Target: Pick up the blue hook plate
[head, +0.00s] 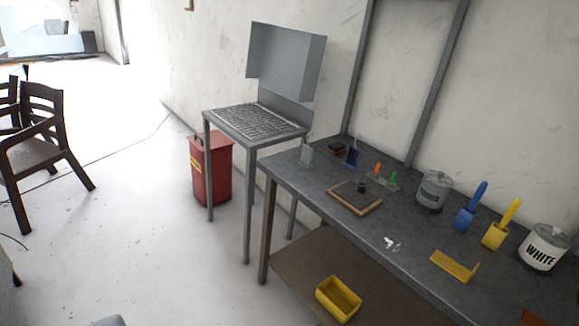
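A small dark blue plate with an upright part (353,157), which looks like the blue hook plate, stands near the far end of the grey workbench (300,175). A similar grey plate (306,157) stands to its left, at the bench's far left corner. A yellow plate with a bent-up end (455,267) lies nearer, towards the front edge. My gripper is not clearly in view, and nothing is seen touching the blue plate.
A wooden-framed dark board (355,197), small orange and green-topped items (385,177), a grey can (434,189), blue (470,207) and yellow (501,225) brushes and a white paint can (545,247) occupy the bench. A metal grill stand (252,123), red bin (211,168) and chair (42,140) stand left. Floor between is open.

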